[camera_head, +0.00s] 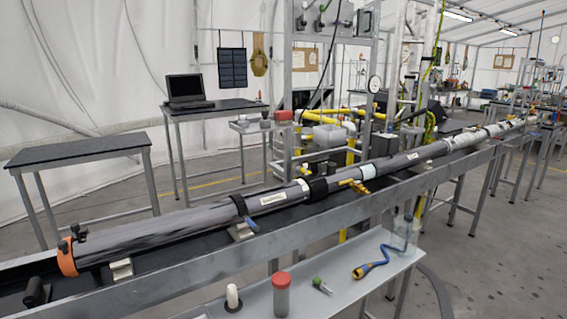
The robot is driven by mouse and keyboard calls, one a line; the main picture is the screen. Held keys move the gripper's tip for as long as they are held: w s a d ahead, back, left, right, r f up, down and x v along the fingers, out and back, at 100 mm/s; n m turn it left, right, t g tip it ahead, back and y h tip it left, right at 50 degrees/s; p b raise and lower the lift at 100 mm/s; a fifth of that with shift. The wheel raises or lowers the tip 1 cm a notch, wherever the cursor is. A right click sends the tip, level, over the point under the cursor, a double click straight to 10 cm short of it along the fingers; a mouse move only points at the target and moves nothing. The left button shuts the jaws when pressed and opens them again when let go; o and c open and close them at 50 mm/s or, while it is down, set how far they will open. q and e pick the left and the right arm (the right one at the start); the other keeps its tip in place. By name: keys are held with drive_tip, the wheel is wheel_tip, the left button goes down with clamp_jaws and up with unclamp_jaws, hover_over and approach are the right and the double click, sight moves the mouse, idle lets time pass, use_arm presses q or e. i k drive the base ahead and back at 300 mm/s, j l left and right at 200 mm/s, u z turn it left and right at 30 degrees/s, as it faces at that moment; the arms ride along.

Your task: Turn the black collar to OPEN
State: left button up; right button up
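A long grey tube (180,224) lies along a metal rail, running from the lower left to the far right. A black collar (317,188) wraps around the tube near the middle, beside a white label (273,198). Another black band (240,206) circles the tube further left, above a blue-handled fitting (251,224). I cannot tell which of the two turns, and any OPEN mark is too small to read. Neither of my grippers is in view.
An orange ring (66,257) with a black knob is at the tube's near end. A brass fitting (355,185) juts out right of the collar.

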sight(318, 185)
drive_tip(key=l+u, duration=0.1)
drive_tip(key=u, duration=0.35)
drive_tip(key=l+u, duration=0.15)
drive_tip(key=u, duration=0.3)
drive_tip(key=l+u, duration=0.15)
drive_tip(key=u, duration=0.3)
drive_tip(key=k+l+u, duration=0.1)
drive_tip(key=l+u, duration=0.25)
drive_tip(key=k+l+u, duration=0.15)
drive_tip(key=l+u, duration=0.2)
drive_tip(key=l, duration=0.2)
drive_tip(key=k+l+u, duration=0.25)
drive_tip(key=l, duration=0.2)
drive_tip(key=k+l+u, duration=0.2)
drive_tip(key=l, duration=0.2)
drive_tip(key=k+l+u, duration=0.15)
drive_tip(key=k+l, duration=0.5)
drive_tip(key=l, duration=0.15)
